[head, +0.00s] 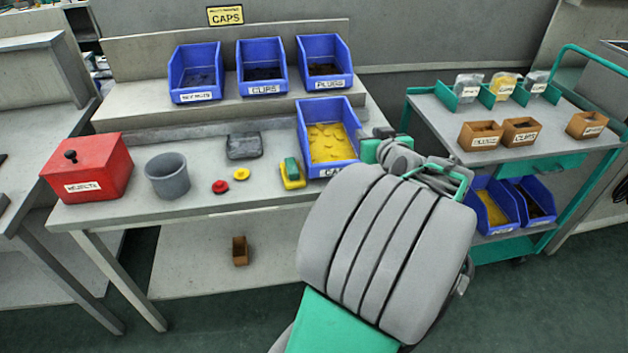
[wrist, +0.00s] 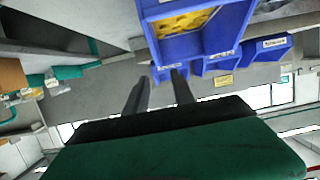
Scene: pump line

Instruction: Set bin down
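My gripper (head: 372,148) is at the bin's right side. My forearm hides the bench's right front corner.
Several blue bins stand on the shelf behind. A green cart (head: 440,120) stands at right.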

